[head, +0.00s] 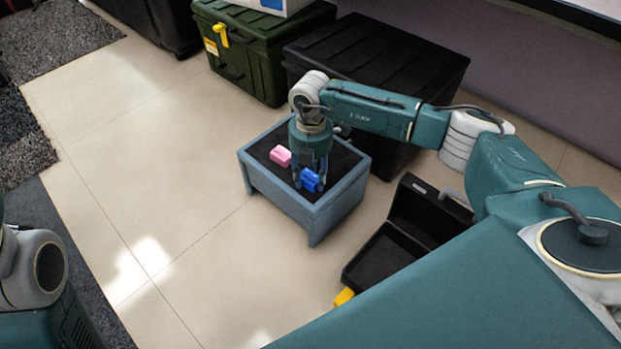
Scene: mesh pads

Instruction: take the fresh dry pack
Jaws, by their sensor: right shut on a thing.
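A blue pack (310,180) is at the right part of the small grey-blue table (300,210), which has a dark top. My right gripper (311,183) points down over the table and is shut on the blue pack. A pink pack (280,156) lies on the dark top, just left of my right gripper. I cannot tell from this view whether the blue pack still touches the top. My left gripper is out of view; only part of my left arm shows at the left edge.
An open black case (385,258) lies on the floor right of the table, with a yellow thing (344,297) beside it. A green chest (258,55) and a black chest (420,62) stand behind. The tiled floor left of the table is clear.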

